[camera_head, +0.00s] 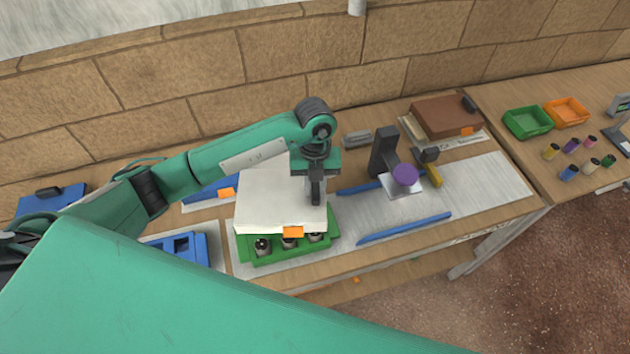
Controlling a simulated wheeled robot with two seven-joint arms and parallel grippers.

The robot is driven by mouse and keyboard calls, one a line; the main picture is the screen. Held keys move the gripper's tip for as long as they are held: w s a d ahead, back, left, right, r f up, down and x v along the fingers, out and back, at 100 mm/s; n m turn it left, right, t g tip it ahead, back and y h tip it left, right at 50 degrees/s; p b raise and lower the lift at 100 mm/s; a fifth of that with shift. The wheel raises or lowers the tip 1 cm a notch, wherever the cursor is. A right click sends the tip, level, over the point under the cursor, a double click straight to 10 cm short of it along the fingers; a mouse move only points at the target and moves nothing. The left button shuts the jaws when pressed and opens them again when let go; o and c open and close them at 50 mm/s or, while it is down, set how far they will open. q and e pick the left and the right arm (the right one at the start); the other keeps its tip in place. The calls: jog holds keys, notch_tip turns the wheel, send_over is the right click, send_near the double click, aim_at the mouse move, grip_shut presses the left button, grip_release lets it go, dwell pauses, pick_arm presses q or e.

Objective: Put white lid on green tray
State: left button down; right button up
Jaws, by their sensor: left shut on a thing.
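The white lid (270,202) is a pale block with an orange tab on its front edge. It sits over the green tray (252,255) on the bench and covers most of it. The tray's front edge shows, with several dark round plugs in it. From this angle I cannot tell whether the lid rests fully on the tray. My left gripper (316,200) points down at the lid's right side and is shut on the lid. Its fingertips are partly hard to make out. My right gripper is not in view.
Blue rails (405,228) lie right of the tray. A blue tray (182,248) is at the left. A brown block (443,115) lies at the back right. Small green (527,122) and orange bins (567,111) are farther right.

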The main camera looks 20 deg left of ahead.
pick_arm(q)
jog(key=n, duration=0.2)
jog(key=shift+s+f+n, duration=0.2)
jog(key=shift+s+n, duration=0.1)
jog(key=shift+n, duration=0.1)
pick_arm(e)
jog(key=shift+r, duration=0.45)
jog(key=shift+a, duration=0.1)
pick_arm(q)
jog(key=shift+f, duration=0.15)
jog(key=shift+f+b, duration=0.8)
jog(key=shift+f, duration=0.4)
notch_tip(320, 180, down, 6)
jog(key=b, duration=0.4)
jog(key=shift+r, duration=0.2)
jog(key=shift+f, duration=0.3)
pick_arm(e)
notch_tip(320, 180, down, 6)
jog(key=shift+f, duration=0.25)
pick_arm(q)
jog(key=shift+f+b, duration=0.15)
jog(key=shift+b, duration=0.15)
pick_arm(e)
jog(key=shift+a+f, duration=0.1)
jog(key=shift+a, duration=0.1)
